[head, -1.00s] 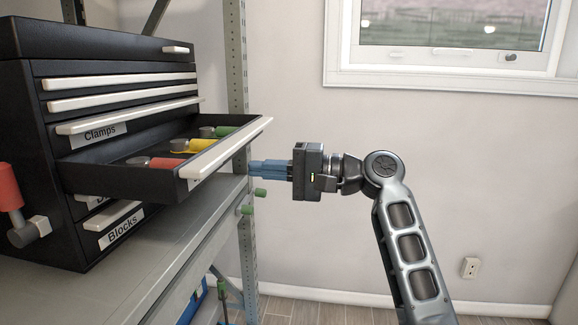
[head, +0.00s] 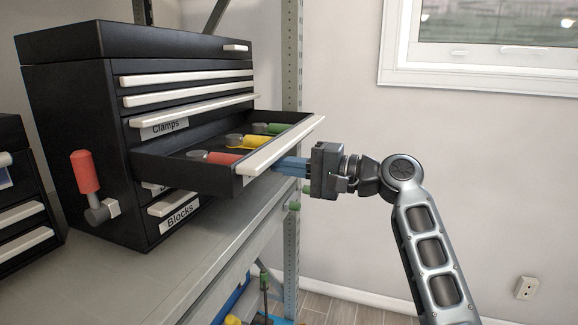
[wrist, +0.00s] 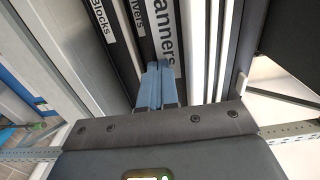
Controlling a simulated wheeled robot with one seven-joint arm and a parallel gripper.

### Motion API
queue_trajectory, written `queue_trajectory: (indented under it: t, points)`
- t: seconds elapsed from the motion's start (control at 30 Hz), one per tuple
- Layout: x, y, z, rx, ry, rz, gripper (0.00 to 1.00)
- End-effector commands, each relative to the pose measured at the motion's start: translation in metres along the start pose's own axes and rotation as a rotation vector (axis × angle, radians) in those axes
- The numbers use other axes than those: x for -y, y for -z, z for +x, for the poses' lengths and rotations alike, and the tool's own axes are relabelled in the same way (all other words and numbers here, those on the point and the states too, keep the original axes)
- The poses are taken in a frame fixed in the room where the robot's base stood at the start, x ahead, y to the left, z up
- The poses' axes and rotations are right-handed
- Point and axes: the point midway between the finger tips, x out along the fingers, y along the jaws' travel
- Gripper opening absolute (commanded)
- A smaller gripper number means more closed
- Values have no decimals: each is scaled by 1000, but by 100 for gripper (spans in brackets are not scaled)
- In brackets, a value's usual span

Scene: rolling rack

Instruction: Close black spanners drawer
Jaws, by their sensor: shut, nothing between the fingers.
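The black spanners drawer (head: 190,181) is pulled out of the black tool chest (head: 75,130), below the drawer labelled Clamps. Tools with red, yellow and green handles lie in it. Its white handle (head: 283,146) runs along the top of its front. My gripper (head: 279,165) is shut and empty, just in front of the drawer front, with its blue fingertips pointing at it. In the wrist view the fingertips (wrist: 160,70) overlap the label ending in "anners" (wrist: 163,35). I cannot tell whether they touch the front.
The chest stands on a grey shelf (head: 135,262) beside a perforated upright (head: 291,90). Closed drawers lie above and below, one labelled Blocks (head: 181,215). A red-handled tool (head: 86,175) hangs on the chest's side. Another black chest (head: 22,190) stands at left. The right side is open.

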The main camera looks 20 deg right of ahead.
Motion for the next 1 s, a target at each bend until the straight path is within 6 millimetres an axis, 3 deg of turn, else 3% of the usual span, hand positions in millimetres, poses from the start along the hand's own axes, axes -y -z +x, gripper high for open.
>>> queue_trajectory:
  t: [0.17,0.6,0.8,1.0]
  points:
    - [0,-1,27,4,0,0,0]
    - [-1,-2,124,4,1,0,0]
    - [-1,-1,153,2,0,0,0]
    - [0,-1,167,2,0,-1,0]
